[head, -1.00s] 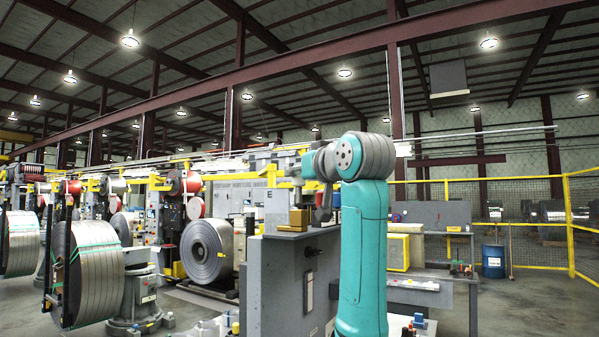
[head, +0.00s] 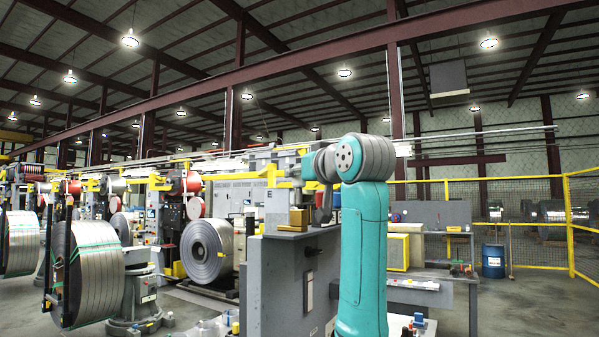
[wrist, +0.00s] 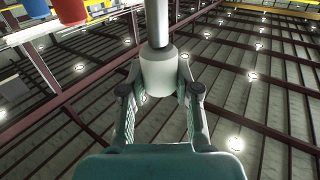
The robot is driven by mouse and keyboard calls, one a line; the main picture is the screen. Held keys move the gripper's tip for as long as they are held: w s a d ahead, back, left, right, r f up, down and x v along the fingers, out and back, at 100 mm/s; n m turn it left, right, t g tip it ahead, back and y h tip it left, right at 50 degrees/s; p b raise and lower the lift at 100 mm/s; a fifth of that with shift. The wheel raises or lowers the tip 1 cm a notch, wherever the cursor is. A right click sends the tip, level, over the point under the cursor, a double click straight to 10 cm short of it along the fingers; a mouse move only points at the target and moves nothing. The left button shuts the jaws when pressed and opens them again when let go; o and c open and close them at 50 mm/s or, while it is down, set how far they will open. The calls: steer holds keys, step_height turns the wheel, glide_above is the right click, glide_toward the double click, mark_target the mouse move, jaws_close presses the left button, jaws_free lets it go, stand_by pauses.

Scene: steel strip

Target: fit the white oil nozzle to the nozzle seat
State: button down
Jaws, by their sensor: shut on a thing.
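In the wrist view the white oil nozzle (wrist: 158,75) is a short white cylinder between the two fingers of my gripper (wrist: 160,90). The gripper is shut on it. A grey rod (wrist: 157,22) runs up from the top of the nozzle. I cannot tell whether the rod is part of the nozzle or the nozzle seat lined up with it. The ceiling fills the view behind, so the gripper points upward. In the head view my teal arm stands in front of a grey machine cabinet (head: 280,285), and neither the nozzle nor its seat can be made out.
A brass-coloured block (head: 298,219) sits on the cabinet top. Steel coils (head: 206,250) stand at the left. A workbench (head: 415,291), a blue drum (head: 493,261) and a yellow fence (head: 535,267) are at the right. Red (wrist: 71,10) and blue (wrist: 38,8) cylinders show upper left in the wrist view.

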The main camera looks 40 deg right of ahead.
mark_target(300, 192)
steer(key=shift+f, duration=2.15)
steer(key=c, duration=0.8)
jaws_free()
steer(key=shift+o, duration=0.2)
steer(key=v, duration=1.2)
steer(key=shift+s+f, duration=0.1)
